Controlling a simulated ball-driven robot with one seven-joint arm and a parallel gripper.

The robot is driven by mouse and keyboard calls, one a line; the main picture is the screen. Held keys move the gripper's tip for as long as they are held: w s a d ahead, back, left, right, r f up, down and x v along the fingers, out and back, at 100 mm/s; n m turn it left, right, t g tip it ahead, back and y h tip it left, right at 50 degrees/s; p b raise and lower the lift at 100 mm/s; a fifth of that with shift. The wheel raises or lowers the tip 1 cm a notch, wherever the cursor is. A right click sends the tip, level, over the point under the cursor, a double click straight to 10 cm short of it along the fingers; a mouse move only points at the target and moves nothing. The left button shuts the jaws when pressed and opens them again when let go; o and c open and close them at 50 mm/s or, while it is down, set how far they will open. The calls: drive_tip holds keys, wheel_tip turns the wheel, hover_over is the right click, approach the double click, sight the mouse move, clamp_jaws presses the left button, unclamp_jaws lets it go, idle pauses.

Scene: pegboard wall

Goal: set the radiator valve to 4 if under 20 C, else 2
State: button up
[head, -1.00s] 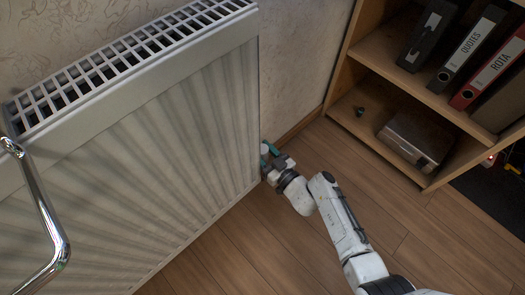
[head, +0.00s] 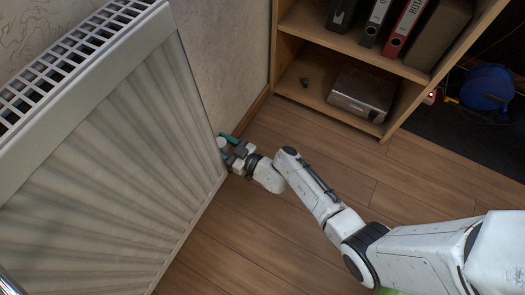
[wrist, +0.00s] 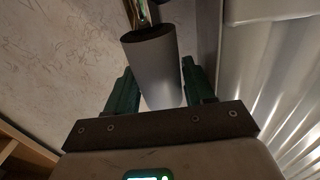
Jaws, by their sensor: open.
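My gripper (head: 226,146) is at the valve. In the wrist view its teal fingers (wrist: 158,72) stand open, one on each side of the knob. I cannot tell whether they touch it. No number on the knob is legible, and no temperature reading can be made out.
The white radiator (head: 110,170) fills the left, close beside my gripper. A wooden shelf (head: 385,62) with binders and a metal box (head: 362,92) stands at the back. A blue reel (head: 487,87) lies at the far right.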

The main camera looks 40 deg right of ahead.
drive_tip(key=n+g+y, duration=0.1)
drive_tip(key=n+y, duration=0.1)
drive_tip(key=y, duration=0.1)
drive_tip(key=shift+w+y, duration=0.1)
drive_tip(key=shift+y, duration=0.2)
drive_tip(key=s+d+n+p, duration=0.1)
drive_tip(key=s+d+p, duration=0.3)
drive_tip(key=s, duration=0.6)
drive_tip(key=s+a+r+g+p, duration=0.1)
drive_tip(key=s+r+g+p, duration=0.4)
drive_tip(key=r+p, duration=0.6)
drive_tip(key=s+a+r+n+g+p, duration=0.1)
drive_tip(key=s+a+r+g+p, duration=0.1)
drive_tip(key=s+r+g+p, duration=0.4)
drive_tip(key=shift+s+a+r+n+g+y+p, duration=0.3)
drive_tip(key=shift+r+g+p, duration=0.4)
drive_tip(key=shift+r+p, duration=2.05)
drive_tip(key=shift+d+r, duration=0.15)
